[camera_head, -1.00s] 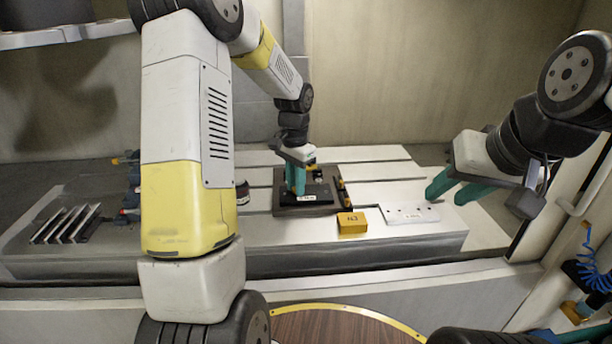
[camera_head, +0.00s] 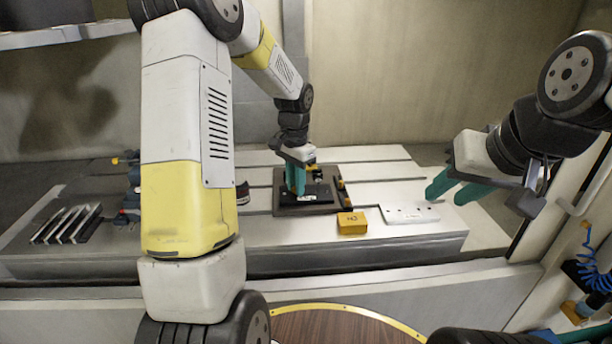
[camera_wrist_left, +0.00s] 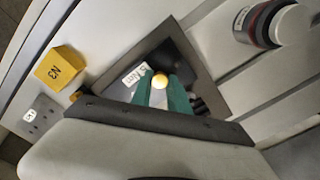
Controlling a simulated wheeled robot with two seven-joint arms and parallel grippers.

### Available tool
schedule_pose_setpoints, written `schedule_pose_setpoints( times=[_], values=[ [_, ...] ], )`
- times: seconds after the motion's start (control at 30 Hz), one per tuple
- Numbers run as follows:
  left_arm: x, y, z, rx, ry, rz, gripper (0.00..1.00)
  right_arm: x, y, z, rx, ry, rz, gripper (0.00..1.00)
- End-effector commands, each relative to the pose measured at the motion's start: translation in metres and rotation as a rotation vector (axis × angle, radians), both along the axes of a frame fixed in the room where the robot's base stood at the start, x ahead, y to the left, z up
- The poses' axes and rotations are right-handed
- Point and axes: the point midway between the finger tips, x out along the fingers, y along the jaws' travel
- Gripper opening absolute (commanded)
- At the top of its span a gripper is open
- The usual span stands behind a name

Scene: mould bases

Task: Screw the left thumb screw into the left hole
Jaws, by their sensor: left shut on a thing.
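The thumb screw (camera_wrist_left: 160,81) shows a round yellow-gold head in the left wrist view. My left gripper (camera_head: 295,191) has its teal fingers pointing down over the black mould block. It is shut on the thumb screw, which sits between the fingertips (camera_wrist_left: 163,92). The mould base (camera_head: 284,207) is a dark grey plate with the black block (camera_head: 318,190) and a white label on it. The left hole is hidden under the screw and fingers, so I cannot tell how deep the screw sits. My right gripper (camera_head: 455,190) is open and empty, to the right of the base.
A dark cylinder with a red band (camera_wrist_left: 262,27) stands on the slotted table (camera_head: 385,172). Several metal strips (camera_head: 66,224) lie at the left.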

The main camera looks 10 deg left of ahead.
Motion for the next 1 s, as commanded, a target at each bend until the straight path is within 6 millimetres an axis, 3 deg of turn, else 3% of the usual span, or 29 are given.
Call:
schedule_pose_setpoints(
  times=[0.17,0.4,0.6,1.0],
  values=[
    [0.0005,0.0009,0.0004,0.0,-0.001,-0.104,0.0,0.0,0.0,0.0,0.0,0.0,0.0,0.36],
    [0.0004,0.0012,0.0001,0.0,-0.001,-0.51,0.0,0.0,0.0,0.0,0.0,0.0,0.0,0.36],
    [0.0005,0.0009,-0.0001,0.0,-0.001,-0.755,0.0,0.0,0.0,0.0,0.0,0.0,0.0,0.36],
    [0.0004,0.0004,-0.0004,0.0,-0.001,-0.824,0.0,0.0,0.0,0.0,0.0,0.0,0.0,0.36]
  ],
)
